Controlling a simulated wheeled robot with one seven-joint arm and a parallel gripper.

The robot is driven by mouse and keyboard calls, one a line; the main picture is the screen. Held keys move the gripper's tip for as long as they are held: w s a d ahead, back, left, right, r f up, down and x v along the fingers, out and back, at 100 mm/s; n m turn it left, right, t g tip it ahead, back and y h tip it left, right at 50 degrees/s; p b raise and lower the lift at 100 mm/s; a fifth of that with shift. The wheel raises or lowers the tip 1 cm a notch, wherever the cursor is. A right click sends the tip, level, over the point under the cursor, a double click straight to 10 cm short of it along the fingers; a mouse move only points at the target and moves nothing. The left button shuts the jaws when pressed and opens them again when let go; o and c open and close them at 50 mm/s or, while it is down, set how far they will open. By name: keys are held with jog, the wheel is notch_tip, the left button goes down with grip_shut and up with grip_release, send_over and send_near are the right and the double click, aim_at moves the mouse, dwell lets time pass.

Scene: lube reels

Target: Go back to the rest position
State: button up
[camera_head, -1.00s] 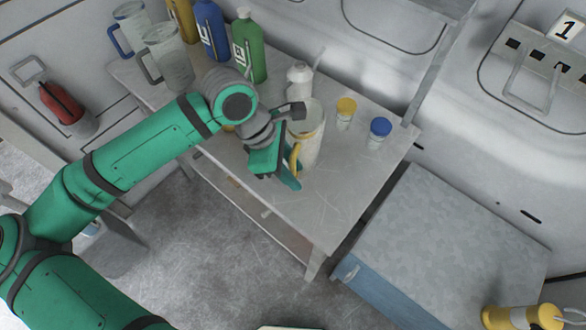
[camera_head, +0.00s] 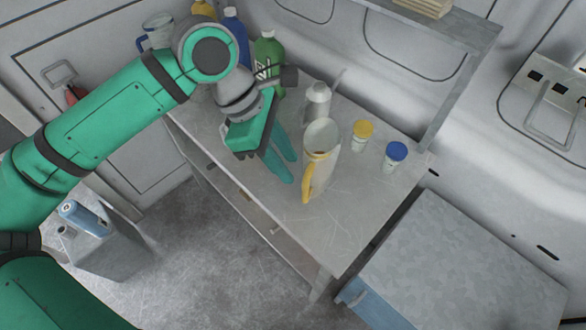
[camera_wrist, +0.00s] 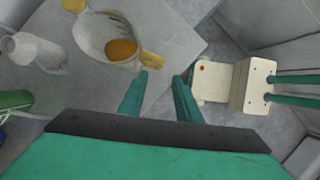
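My gripper (camera_head: 284,165) is open and empty above the left part of the table, to the left of the jug with the yellow handle (camera_head: 321,150). The jug stands upright on the table, apart from the fingers. In the wrist view my gripper (camera_wrist: 163,85) shows two spread fingers with nothing between them. The jug (camera_wrist: 95,38) is beyond and left of the fingers there, with amber liquid inside and its handle near the left fingertip.
The grey table (camera_head: 345,215) also holds a pale metal can (camera_head: 316,103), a yellow-lidded jar (camera_head: 361,135) and a blue-lidded jar (camera_head: 394,157). A green bottle (camera_head: 268,55) and a blue bottle (camera_head: 236,35) stand at the back left. A grey box (camera_head: 455,265) is at right.

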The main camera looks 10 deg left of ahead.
jog(key=shift+a+r, duration=0.1)
jog(key=shift+r, duration=0.2)
dwell(0.4)
